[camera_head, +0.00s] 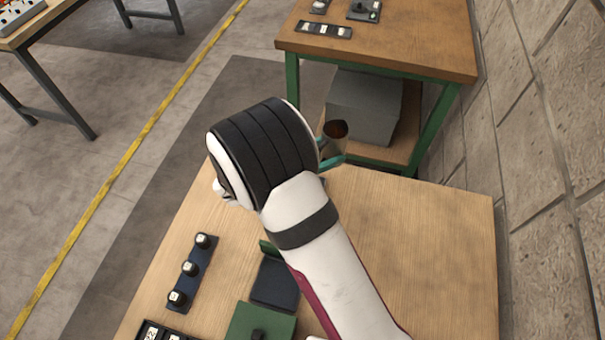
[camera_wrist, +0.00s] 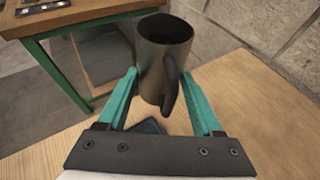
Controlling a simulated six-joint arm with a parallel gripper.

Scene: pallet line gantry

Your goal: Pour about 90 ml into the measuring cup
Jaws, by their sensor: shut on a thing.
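A dark metallic mug (camera_wrist: 160,68) with a black handle is held between the teal fingers of my gripper (camera_wrist: 161,84). It appears close to upright and above the table. In the head view the mug (camera_head: 335,147) shows just right of my wrist, with reddish-brown contents inside its rim. My gripper (camera_head: 329,161) is partly hidden there by my arm. No measuring cup can be made out in either view; my arm covers part of the table. A dark blue flat thing (camera_wrist: 149,126) lies below the mug, partly hidden.
The wooden table (camera_head: 430,250) is clear on its right side. A green-legged bench (camera_head: 420,45) stands behind, with a grey box (camera_head: 362,105) underneath. A block wall (camera_head: 555,130) bounds the right.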

